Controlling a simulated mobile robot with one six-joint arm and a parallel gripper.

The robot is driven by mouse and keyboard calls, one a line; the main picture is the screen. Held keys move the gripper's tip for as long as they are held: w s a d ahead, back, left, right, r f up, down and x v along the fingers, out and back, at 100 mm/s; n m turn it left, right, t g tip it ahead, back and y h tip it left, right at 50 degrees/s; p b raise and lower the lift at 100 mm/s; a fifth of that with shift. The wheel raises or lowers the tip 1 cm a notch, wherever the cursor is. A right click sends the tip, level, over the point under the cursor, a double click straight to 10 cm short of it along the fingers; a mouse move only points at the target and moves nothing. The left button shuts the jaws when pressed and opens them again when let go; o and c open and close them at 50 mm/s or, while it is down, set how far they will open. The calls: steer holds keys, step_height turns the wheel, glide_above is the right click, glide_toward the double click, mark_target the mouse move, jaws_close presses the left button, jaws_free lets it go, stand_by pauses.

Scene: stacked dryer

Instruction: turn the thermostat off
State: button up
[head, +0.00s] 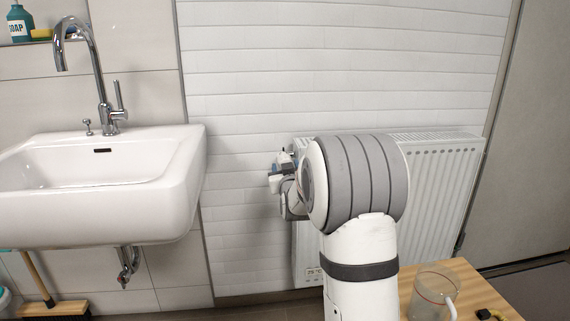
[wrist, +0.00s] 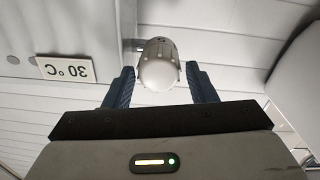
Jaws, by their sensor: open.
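The thermostat knob (wrist: 158,66) is a rounded white-grey cap at the radiator's side, seen end-on in the wrist view. My gripper (wrist: 159,72) is open, with one blue finger to each side of the knob. Gaps show between the fingers and the knob; how deep the knob sits between them is hard to tell. In the head view my gripper (head: 281,168) is at the radiator's upper left edge, partly behind my arm. The knob cannot be made out clearly there. The white radiator (head: 440,190) is on the tiled wall, partly covered by my arm.
A white sink (head: 110,190) with a chrome tap (head: 100,90) is to the left. A wooden table (head: 485,290) with a glass jug (head: 432,295) is at lower right. A broom (head: 55,308) stands below the sink.

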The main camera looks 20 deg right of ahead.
steer(key=shift+p+v, duration=0.4)
steer(key=shift+v, duration=2.1)
steer(key=s+a+r+g+y+p, duration=0.3)
steer(key=s+a+r+g+p, duration=0.45)
steer(key=s+r+p, duration=0.75)
steer(key=s+a+r+g+p, duration=0.2)
steer(key=s+r+p, duration=0.1)
steer(key=s+p, duration=0.3)
steer(key=s+a+r+g+p, duration=0.2)
steer(key=s+r+g+p, duration=0.1)
steer(key=s+p, duration=0.4)
steer(key=s+a+r+g+y+p, duration=0.1)
steer(key=s+r+p, duration=0.3)
steer(key=s, duration=0.5)
steer(key=shift+s+a+r+n+g+p, duration=0.25)
steer(key=shift+a+n+g+p, duration=0.2)
steer(key=shift+g+p, duration=0.6)
steer(key=shift+f, duration=0.15)
steer(key=shift+c, duration=0.2)
